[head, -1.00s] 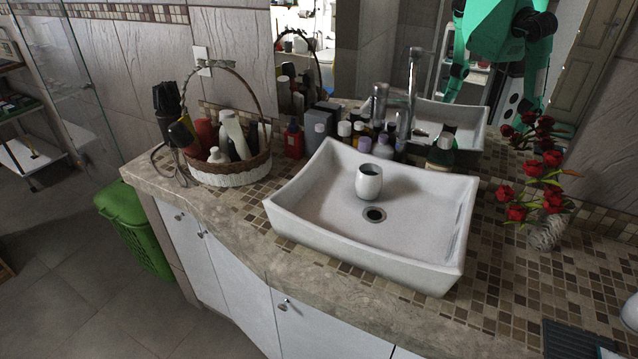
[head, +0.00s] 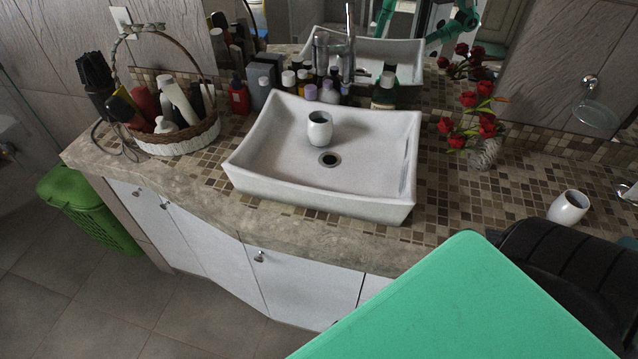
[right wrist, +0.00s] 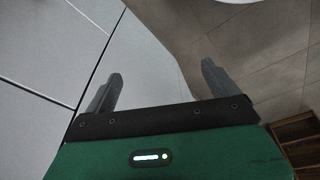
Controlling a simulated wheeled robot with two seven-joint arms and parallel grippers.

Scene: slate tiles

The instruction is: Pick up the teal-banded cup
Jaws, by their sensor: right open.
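A small white cup (head: 319,131) stands upright in the white sink basin (head: 240,165), behind the drain. A teal band is not clear on either cup at this size. My right gripper (right wrist: 160,72) is open and empty in the right wrist view, with a pale cabinet front to its left and floor tiles to its right. No cup shows between its fingers. My green arm link covers the lower right of the head view, where the gripper is not visible. My left gripper is not in view.
A vase of red flowers (head: 484,152) stands right of the basin. A faucet (head: 348,45) and several bottles line the back. A wicker basket (head: 180,140) stands at the left, above a green bin (head: 70,190). The counter between vase and right cup is clear.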

